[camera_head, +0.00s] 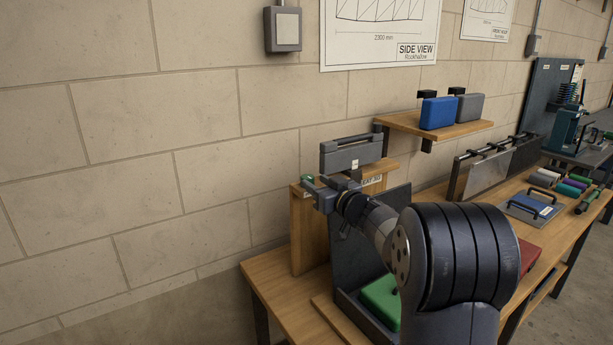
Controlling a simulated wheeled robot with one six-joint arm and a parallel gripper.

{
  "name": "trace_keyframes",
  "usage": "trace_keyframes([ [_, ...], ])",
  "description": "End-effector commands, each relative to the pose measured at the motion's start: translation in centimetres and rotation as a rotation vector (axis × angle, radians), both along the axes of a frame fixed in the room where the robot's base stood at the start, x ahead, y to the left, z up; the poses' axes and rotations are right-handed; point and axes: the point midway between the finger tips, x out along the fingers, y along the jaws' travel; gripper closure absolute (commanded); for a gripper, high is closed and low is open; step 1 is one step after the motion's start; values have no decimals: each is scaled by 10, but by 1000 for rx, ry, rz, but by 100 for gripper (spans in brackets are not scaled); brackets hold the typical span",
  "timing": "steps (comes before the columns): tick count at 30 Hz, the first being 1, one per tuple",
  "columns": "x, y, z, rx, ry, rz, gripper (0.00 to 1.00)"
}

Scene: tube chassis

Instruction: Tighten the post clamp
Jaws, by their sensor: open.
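My gripper (322,187) is at the end of my arm, at the left end of the wooden workbench, in front of an upright wooden stand. It is open, as far as its small view shows. A small green part (307,179) shows just beside and behind its fingers; I cannot tell if they touch it. A grey bar-shaped fixture (350,153) sits on top of the wooden stand (303,235), which has a white label. I cannot make out for certain which part is the post clamp; my arm and gripper hide part of the stand.
A dark tray with a green case (382,300) lies below my arm. A wall shelf (400,120) holds blue (438,112) and grey cases. A blue handled plate (532,206) and several coloured rolls lie on the bench (270,282) at right. The wall stands close behind.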

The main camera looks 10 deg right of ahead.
Motion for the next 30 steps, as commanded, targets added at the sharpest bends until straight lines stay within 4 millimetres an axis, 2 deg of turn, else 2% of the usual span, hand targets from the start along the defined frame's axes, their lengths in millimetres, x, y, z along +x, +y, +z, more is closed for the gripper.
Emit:
trace_keyframes([
  [3, 21, 9, 1, 0, 0, 2, 58],
  [9, 42, 18, 0, 0, 0, 1, 58],
  [21, 50, 21, 0, 0, 0, 0, 58],
  [30, 49, 21, 0, 0, 0, 0, 81],
])
